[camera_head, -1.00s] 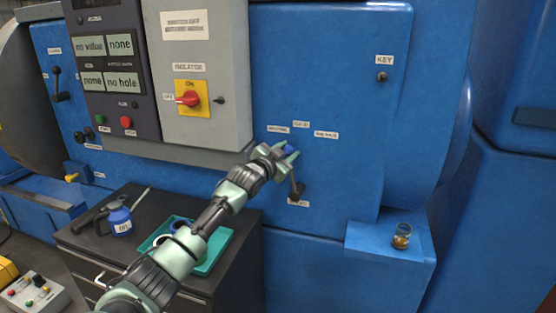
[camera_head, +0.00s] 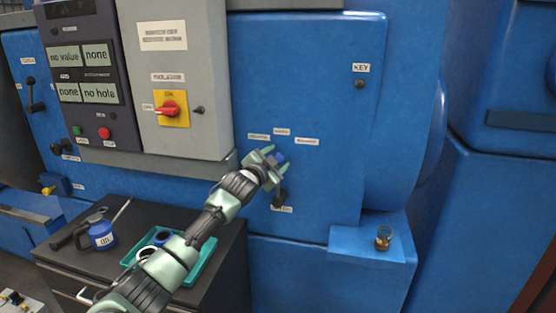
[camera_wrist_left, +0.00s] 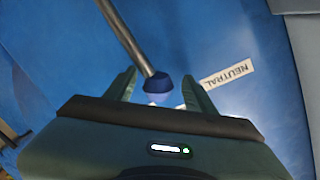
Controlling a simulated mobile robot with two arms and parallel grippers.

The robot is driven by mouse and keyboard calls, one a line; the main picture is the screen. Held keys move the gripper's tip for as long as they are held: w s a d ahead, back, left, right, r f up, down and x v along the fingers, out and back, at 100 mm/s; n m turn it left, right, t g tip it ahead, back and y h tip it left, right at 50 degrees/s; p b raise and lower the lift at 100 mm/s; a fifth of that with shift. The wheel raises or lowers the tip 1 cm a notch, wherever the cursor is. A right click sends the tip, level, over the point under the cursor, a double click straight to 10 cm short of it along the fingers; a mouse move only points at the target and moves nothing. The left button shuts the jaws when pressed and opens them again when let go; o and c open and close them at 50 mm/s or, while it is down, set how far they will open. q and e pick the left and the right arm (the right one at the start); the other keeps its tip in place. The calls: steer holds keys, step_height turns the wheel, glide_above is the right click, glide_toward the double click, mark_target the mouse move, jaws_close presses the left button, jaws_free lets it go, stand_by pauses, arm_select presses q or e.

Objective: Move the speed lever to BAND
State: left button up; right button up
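The speed lever has a metal shaft and a blue knob (camera_head: 282,159), and rises from a dark pivot (camera_head: 279,200) on the blue panel. In the left wrist view the knob (camera_wrist_left: 157,84) lies between the fingers of my left gripper (camera_wrist_left: 160,88). Gaps show on both sides, so the gripper is open around the knob. In the head view my left gripper (camera_head: 276,164) covers part of the lever. Three labels sit above it; the left one reads NEUTRAL (camera_wrist_left: 226,74) in the wrist view. The others are too small to read surely. My right gripper is not in view.
A grey box with a red isolator knob (camera_head: 170,110) juts out at upper left. Below, a dark cabinet (camera_head: 75,262) carries a teal tray (camera_head: 208,268) and a blue oil can (camera_head: 101,234).

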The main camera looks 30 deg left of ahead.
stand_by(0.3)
arm_select(q)
steer(key=shift+s+d, duration=0.15)
steer(key=shift+s, duration=0.1)
steer(key=s+b, duration=0.2)
steer(key=s, duration=0.5)
steer(key=shift+s+r+b, duration=0.15)
steer(key=shift+r+b, duration=0.2)
steer(key=shift+b, duration=0.05)
steer(key=shift+f, duration=0.1)
